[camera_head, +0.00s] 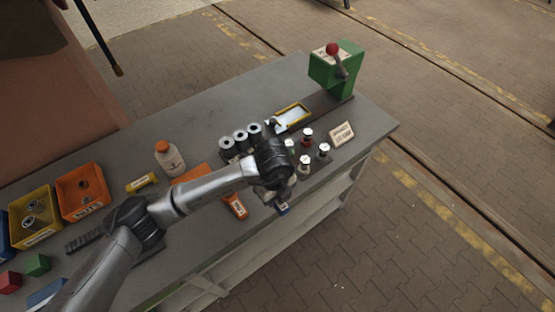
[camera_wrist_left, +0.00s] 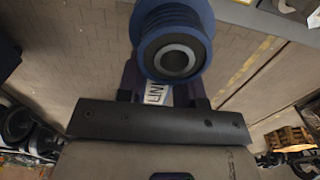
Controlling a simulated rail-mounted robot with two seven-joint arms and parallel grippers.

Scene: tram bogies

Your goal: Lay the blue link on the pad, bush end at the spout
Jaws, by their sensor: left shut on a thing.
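My left gripper (camera_head: 280,196) is at the front edge of the bench, beyond the dark wrist of my arm. In the left wrist view the gripper (camera_wrist_left: 163,92) is shut on the blue link (camera_wrist_left: 160,58). The link's round bush end, with a grey metal sleeve, faces the camera, and a white label shows between the fingers. In the head view only a small blue part of the link (camera_head: 283,209) shows below the gripper. A yellow-framed tray with a pale pad (camera_head: 293,117) lies empty behind the gripper. A small curved grey piece, perhaps the spout (camera_head: 273,122), is at its left end. My right gripper is not in view.
Several dark rollers (camera_head: 240,137) stand left of the tray. Several silver-topped pieces (camera_head: 305,160) and a sign (camera_head: 341,134) are close to its front. A green lever device (camera_head: 335,67) stands at the back right. A bottle (camera_head: 169,158) and orange bin (camera_head: 83,193) are left.

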